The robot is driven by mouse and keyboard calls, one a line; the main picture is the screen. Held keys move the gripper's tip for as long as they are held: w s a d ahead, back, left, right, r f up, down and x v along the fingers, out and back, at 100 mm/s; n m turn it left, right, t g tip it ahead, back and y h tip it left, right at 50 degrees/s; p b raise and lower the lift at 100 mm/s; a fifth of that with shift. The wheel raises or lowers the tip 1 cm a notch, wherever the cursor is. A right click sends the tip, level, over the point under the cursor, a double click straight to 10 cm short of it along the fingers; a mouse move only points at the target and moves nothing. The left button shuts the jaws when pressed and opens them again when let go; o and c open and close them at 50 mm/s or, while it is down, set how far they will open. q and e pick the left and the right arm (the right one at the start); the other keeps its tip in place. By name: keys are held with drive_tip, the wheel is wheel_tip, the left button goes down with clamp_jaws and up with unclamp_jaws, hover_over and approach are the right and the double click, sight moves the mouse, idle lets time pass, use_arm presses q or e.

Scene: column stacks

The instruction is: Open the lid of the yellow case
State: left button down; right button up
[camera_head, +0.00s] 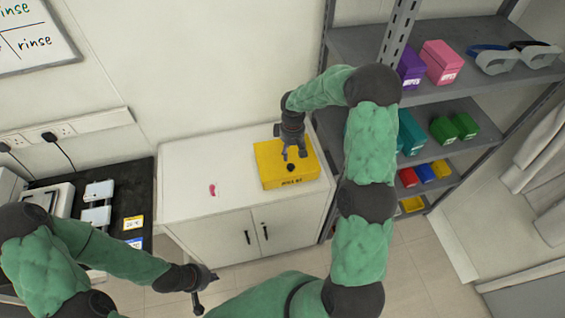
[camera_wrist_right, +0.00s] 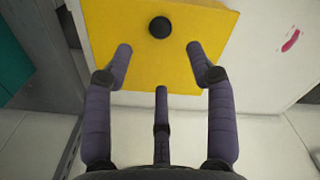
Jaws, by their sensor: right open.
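The yellow case (camera_head: 274,177) sits on the white cabinet top, with its lid shut and a label on its front side. A round black knob (camera_head: 291,167) stands on the lid. My right gripper (camera_head: 294,155) is above the case, close to the knob. In the right wrist view the yellow lid (camera_wrist_right: 140,65) fills the upper middle, and the knob (camera_wrist_right: 160,27) lies just beyond the spread fingers of my right gripper (camera_wrist_right: 160,55), which is open and empty. My left gripper (camera_head: 205,290) is low in front of the cabinet, away from the case; its fingers are too small to judge.
A grey shelf (camera_head: 440,100) with coloured boxes stands to the right. A black table (camera_head: 140,190) with devices is at the left. The cabinet top's left part is mostly clear.

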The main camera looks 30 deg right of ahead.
sight(291, 166)
wheel_tip(291, 166, down, 11)
drive_tip(key=shift+r+p, duration=0.1)
drive_tip(key=shift+p, duration=0.2)
clamp_jaws()
idle(0.3)
